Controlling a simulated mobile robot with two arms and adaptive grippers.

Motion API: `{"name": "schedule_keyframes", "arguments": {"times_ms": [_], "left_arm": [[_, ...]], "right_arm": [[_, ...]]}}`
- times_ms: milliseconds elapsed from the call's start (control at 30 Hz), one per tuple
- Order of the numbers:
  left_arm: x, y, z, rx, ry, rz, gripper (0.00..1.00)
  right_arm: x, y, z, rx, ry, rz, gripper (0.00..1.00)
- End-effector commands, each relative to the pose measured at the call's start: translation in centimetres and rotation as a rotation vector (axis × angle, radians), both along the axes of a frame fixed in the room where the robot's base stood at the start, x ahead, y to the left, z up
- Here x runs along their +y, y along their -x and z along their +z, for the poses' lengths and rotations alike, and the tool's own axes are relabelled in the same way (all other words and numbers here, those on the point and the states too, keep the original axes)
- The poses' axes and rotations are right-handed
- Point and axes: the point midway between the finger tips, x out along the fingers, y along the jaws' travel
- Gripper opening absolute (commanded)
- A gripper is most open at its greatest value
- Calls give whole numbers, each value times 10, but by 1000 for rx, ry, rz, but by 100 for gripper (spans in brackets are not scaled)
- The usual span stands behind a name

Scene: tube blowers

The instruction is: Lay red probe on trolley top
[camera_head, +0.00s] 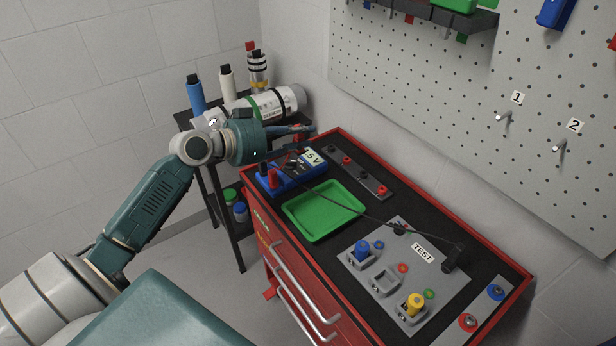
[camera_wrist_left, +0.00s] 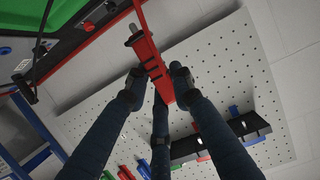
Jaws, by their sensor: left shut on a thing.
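My left gripper (camera_head: 304,132) is above the far left corner of the trolley top, past the blue 5V box (camera_head: 291,178). It is shut on the red probe (camera_head: 298,143), which is mostly hidden by the fingers in the head view. In the left wrist view the red probe (camera_wrist_left: 149,52) sits between the dark fingers of the gripper (camera_wrist_left: 156,84), with a grey end sticking out. The trolley top (camera_head: 383,213) is a black surface with a red rim. My right gripper is not in view.
A green tray (camera_head: 323,211), a grey TEST board (camera_head: 405,283) with blue and yellow plugs, and a grey socket strip (camera_head: 357,172) occupy the top. A dark cable crosses it. A side stand with bottles is behind my arm; a pegboard (camera_head: 480,110) is on the wall.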

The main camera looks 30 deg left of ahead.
Motion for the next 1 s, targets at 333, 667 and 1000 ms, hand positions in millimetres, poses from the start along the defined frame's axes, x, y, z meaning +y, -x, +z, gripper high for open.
{"name": "schedule_keyframes", "arguments": {"times_ms": [333,667,1000], "left_arm": [[-1,0,-82,1,4,1,1],[0,0,-119,1,4,1,1],[0,0,-137,-1,-1,0,1]], "right_arm": [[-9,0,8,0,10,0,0],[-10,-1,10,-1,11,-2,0],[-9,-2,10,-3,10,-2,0]]}}
